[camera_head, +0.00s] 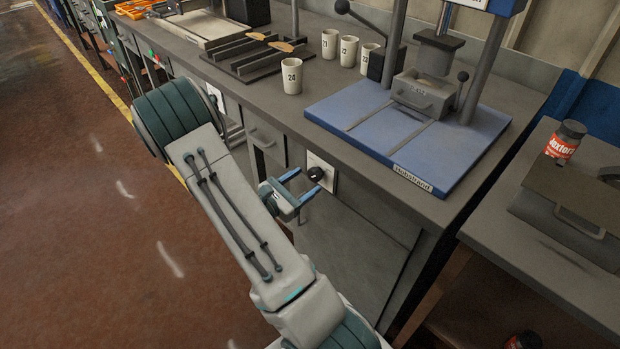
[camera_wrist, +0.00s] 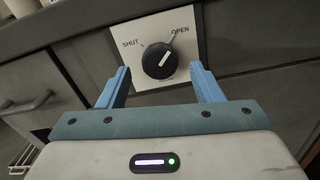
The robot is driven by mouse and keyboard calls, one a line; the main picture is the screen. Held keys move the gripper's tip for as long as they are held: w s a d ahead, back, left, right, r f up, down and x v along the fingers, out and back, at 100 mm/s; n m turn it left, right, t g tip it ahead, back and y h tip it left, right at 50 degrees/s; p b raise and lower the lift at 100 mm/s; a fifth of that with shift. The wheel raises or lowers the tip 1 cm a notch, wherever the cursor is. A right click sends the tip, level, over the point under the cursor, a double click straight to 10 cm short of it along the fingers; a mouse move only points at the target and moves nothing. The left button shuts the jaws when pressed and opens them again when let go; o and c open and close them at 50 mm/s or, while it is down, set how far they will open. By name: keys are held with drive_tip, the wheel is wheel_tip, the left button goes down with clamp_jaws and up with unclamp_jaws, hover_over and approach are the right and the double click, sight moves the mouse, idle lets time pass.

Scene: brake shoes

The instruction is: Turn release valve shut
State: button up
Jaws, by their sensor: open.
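The release valve is a round black knob (camera_wrist: 160,60) on a white plate (camera_wrist: 190,25) marked SHUT at left and OPEN at right. Its white pointer line points up and right, toward OPEN. In the head view the knob (camera_head: 316,173) sits on the front of the workbench. My gripper (camera_wrist: 165,82) is open, its two blue fingers spread apart to the left and right of the knob, lower in the wrist view. In the head view my gripper (camera_head: 308,182) is close to the plate. I cannot tell whether the fingers reach around the knob. Nothing is held.
A blue press base (camera_head: 400,140) and several white numbered cups, one of them marked 24 (camera_head: 292,76), stand on the bench (camera_head: 260,105). A drawer handle (camera_wrist: 28,106) is left of the valve plate. A side table (camera_head: 490,220) with a red can (camera_head: 565,143) stands right.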

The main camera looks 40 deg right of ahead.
drive_tip(key=shift+w+d, duration=0.1)
drive_tip(key=shift+d, duration=1.3)
drive_tip(key=c, duration=1)
